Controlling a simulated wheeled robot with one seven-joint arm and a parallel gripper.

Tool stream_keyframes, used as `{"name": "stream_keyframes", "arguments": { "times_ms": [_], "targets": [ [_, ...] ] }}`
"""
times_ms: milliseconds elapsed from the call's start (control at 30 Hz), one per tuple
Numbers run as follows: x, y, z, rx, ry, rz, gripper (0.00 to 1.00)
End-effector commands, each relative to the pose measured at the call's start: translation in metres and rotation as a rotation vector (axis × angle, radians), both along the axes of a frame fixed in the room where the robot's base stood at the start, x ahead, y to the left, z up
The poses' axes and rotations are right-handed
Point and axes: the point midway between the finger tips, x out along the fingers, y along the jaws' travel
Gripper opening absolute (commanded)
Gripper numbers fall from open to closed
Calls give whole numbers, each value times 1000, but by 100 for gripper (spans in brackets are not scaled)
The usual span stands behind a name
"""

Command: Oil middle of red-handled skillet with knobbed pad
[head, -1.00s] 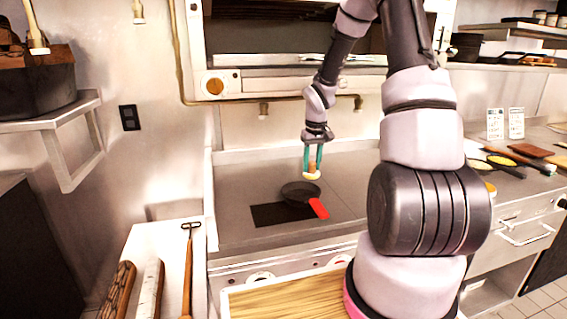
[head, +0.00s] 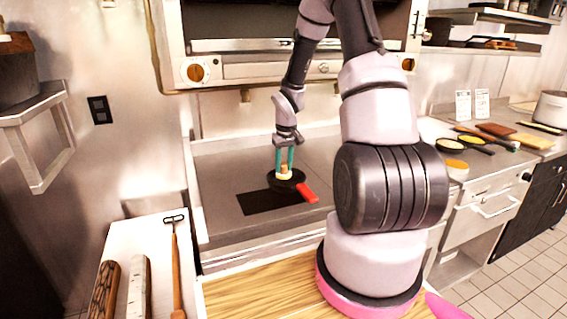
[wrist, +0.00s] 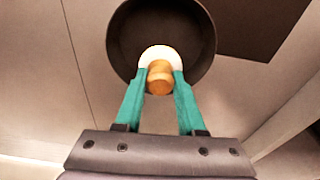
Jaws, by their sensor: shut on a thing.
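The red-handled skillet (head: 271,181) is a small dark pan on the grey cooktop, its red handle (head: 308,193) pointing to the lower right. My gripper (head: 285,160), with teal fingers, is shut on the orange knob of the knobbed pad (head: 284,174). The pad is pale and round, and is over the skillet, close to its inside. In the wrist view the fingers hold the knob (wrist: 159,80), and the pale pad (wrist: 157,54) is over the lower part of the skillet's dark bowl (wrist: 150,25). Whether the pad touches the pan is hard to tell.
A dark rectangle (head: 258,204) lies on the cooktop left of and below the skillet. A wooden board (head: 255,295) is in front. A side shelf at the left holds long-handled tools (head: 176,265). Small pans and boards (head: 472,140) stand on the right counter.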

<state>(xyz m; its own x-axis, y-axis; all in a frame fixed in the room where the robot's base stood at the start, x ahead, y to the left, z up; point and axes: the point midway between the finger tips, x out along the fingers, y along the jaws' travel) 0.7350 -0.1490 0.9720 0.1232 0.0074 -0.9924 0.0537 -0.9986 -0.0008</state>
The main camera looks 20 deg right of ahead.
Motion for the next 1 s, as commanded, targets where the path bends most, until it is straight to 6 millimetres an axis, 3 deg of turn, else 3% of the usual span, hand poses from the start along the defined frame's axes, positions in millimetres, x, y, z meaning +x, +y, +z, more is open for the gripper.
{"name": "stream_keyframes", "arguments": {
  "times_ms": [1000],
  "targets": [
    [0,0,-11,0,0,-1,0]
  ]
}}
